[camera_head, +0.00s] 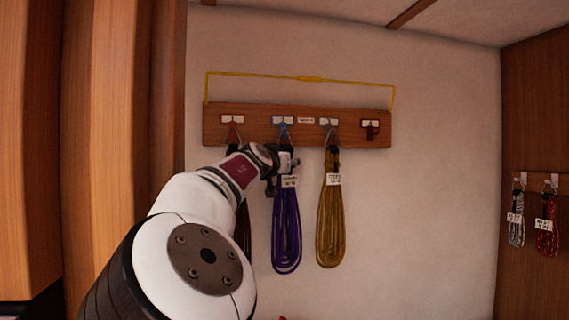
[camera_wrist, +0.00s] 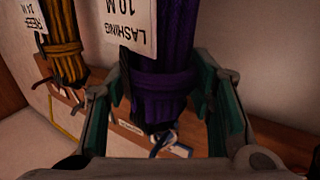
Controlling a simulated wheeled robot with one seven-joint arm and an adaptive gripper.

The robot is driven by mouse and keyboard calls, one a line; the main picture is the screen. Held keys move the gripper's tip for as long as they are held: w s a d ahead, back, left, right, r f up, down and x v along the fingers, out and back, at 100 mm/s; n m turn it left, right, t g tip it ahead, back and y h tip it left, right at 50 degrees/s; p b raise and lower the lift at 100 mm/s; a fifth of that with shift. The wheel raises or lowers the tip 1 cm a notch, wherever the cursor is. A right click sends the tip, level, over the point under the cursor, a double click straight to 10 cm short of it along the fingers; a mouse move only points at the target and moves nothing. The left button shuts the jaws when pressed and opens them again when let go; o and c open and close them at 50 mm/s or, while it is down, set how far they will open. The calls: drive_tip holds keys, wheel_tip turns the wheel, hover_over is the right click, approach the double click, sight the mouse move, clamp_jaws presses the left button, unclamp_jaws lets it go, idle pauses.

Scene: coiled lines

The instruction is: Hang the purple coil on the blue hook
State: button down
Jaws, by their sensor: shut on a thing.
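The purple coil (camera_head: 287,235) hangs straight down with a white tag, below the blue hook (camera_head: 283,128) on the wooden rail. My gripper (camera_head: 284,162) is shut on its upper, bound part. In the wrist view, which shows the scene upside down, the purple coil (camera_wrist: 163,85) is between the two fingers of my gripper (camera_wrist: 163,100). Its tag reads "LASHING 10 M". The blue hook (camera_wrist: 163,146) shows just beyond the coil's bound end. The coil's ring is close at the hook, but I cannot tell whether it is over it.
A yellow coil (camera_head: 329,225) hangs from the grey hook (camera_head: 328,128) at the right. A dark coil (camera_head: 243,230) hangs at the left, partly behind my arm. The dark red hook (camera_head: 371,130) is empty. Smaller coils (camera_head: 547,235) hang on the far right wall.

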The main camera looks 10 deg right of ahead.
drive_tip(key=c, duration=0.7)
unclamp_jaws()
